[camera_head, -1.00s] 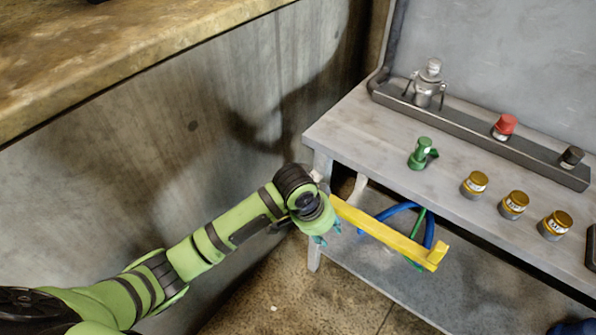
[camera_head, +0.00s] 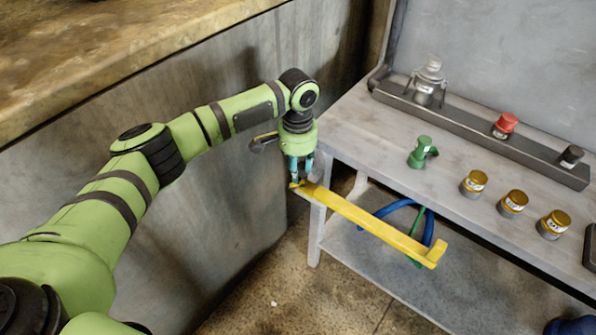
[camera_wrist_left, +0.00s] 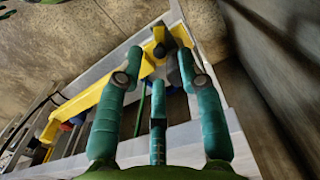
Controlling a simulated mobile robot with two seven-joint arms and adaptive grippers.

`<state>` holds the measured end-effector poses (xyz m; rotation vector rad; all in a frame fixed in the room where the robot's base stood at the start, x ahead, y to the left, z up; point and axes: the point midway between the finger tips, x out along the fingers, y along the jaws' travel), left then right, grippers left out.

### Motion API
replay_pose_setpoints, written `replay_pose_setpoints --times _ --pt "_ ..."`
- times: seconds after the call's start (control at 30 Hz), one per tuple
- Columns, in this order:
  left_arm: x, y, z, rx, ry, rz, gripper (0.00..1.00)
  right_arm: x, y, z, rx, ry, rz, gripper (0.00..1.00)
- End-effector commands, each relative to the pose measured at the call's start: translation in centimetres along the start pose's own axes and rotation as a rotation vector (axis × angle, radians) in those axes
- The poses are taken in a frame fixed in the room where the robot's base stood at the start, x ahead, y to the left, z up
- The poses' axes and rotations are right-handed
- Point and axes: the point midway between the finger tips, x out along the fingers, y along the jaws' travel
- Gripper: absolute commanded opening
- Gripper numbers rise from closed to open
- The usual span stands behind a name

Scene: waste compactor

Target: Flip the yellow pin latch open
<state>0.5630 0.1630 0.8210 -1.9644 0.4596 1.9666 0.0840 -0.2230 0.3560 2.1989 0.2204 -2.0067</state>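The yellow pin latch (camera_head: 375,222) is a long yellow bar along the front left edge of the grey metal table, with a small upturned end at its right. It also shows in the left wrist view (camera_wrist_left: 88,98), with a yellow and black pivot end near the fingertips. My left gripper (camera_head: 300,180) points down over the bar's left end, by the table corner. Its teal fingers (camera_wrist_left: 160,62) are spread apart in the left wrist view, with nothing seen between them but the bar's end beyond. Whether they touch it I cannot tell. My right gripper is not in view.
On the grey table (camera_head: 350,135) stand a green fitting (camera_head: 421,153), several gold-capped jars, and a dark rail (camera_head: 470,128) holding a silver figure, a red knob and a black knob. Blue hoses (camera_head: 428,226) hang below. A concrete wall (camera_head: 100,120) is at left.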

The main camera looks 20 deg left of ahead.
Motion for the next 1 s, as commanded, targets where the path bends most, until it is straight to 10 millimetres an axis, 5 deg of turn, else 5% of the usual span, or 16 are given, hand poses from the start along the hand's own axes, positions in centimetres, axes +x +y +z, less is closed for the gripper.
replay_pose_setpoints --times 0.2,0.5,0.6,1.0 --pt "2.2 0.0 0.0 0.000 0.000 0.000 0.38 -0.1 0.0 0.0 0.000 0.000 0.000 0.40" --pt "2.6 0.1 0.0 0.002 0.001 0.000 0.38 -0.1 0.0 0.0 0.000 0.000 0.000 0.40" --pt "2.6 0.1 0.0 0.002 0.001 0.000 0.02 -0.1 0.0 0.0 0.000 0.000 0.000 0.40" --pt "2.5 0.1 0.1 0.029 -0.001 0.002 0.00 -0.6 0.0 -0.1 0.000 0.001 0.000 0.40"
